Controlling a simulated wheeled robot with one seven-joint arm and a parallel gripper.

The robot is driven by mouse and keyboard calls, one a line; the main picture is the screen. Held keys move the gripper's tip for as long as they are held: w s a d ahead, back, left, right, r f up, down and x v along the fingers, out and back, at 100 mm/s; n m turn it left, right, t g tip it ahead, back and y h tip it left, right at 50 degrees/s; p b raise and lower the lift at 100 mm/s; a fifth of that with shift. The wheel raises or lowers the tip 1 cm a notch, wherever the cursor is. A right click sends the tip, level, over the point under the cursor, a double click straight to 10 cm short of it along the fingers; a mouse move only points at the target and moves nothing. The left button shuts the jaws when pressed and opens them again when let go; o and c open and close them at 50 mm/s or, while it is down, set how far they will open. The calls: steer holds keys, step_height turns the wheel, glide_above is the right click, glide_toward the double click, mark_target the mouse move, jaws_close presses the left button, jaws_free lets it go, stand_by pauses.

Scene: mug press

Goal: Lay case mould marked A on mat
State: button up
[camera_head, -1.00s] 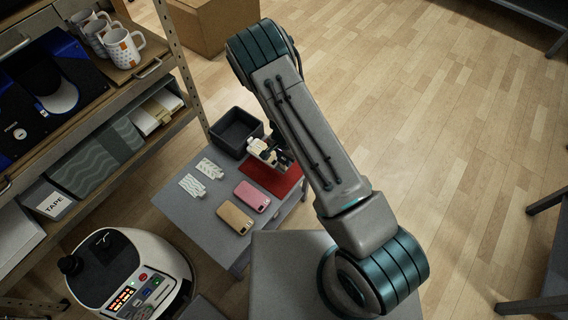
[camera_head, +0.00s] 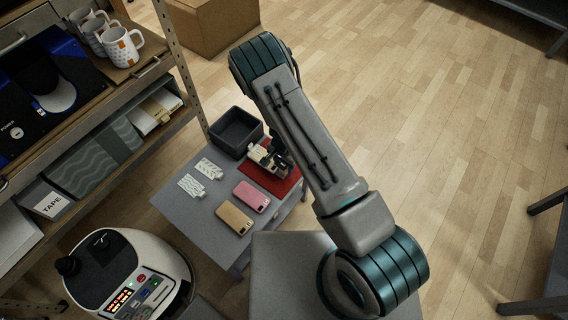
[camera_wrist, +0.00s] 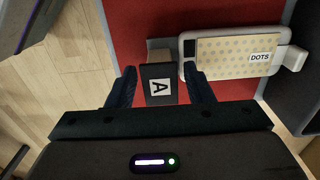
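The case mould marked A (camera_wrist: 159,87) has a dark grip block with a white A label, beside a pale phone-shaped part bearing a dotted sheet labelled DOTS (camera_wrist: 235,57). It appears to lie flat on the red mat (camera_wrist: 140,22). In the head view the mould (camera_head: 261,155) is over the far left part of the mat (camera_head: 268,182). My gripper (camera_wrist: 160,67) has one dark finger on each side of the grip block, with a narrow gap at both sides. In the head view my gripper (camera_head: 281,156) is partly hidden by my arm.
On the grey table (camera_head: 188,221) are a black bin (camera_head: 235,132) behind the mat, a pink case (camera_head: 251,196), a tan case (camera_head: 234,218) and two patterned white pieces (camera_head: 208,168). A shelf with mugs (camera_head: 120,47) stands at left.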

steer(key=s+d+r+n+y+p, duration=0.1)
steer(key=s+d+r+n, duration=0.1)
steer(key=r, duration=1.5)
steer(key=s+d+r+n+y+p, duration=0.1)
steer(key=s+d+r+y+p, duration=0.1)
steer(key=r, duration=1.5)
steer(key=s+d+r+n+t+h, duration=0.1)
steer(key=s+d+r+n, duration=0.1)
steer(key=s+d+r, duration=0.3)
steer(key=s+d+r+n+t+h, duration=0.1)
steer(key=s+d+r+n+h, duration=0.1)
steer(key=s+d+r, duration=0.3)
steer(key=s+r, duration=0.3)
steer(key=s, duration=0.2)
steer(key=shift+d+r+n, duration=0.25)
steer(key=shift+r+n, duration=0.05)
steer(key=shift+r, duration=0.05)
steer(key=shift+s, duration=0.1)
